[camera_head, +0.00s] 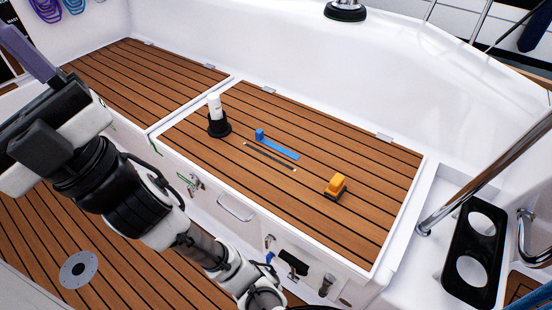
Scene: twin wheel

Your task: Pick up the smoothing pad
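The smoothing pad appears to be the small orange block with a black lower part (335,187). It sits on the teak-slatted bench top (380,205), right of its middle, with clear slats around it. My arm comes up from the bottom of the view and reaches to the upper left. My gripper (25,52) is at the left edge, partly cut off by the frame, far left of the pad and not touching it. Its fingers do not show clearly enough to tell open from shut.
A blue strip with a raised end (278,145) and a thin dark rod (268,156) lie left of the pad. A white cylinder (214,107) stands in a black base farther left. A steel rail (485,172) and black cup holder (447,269) are at right.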

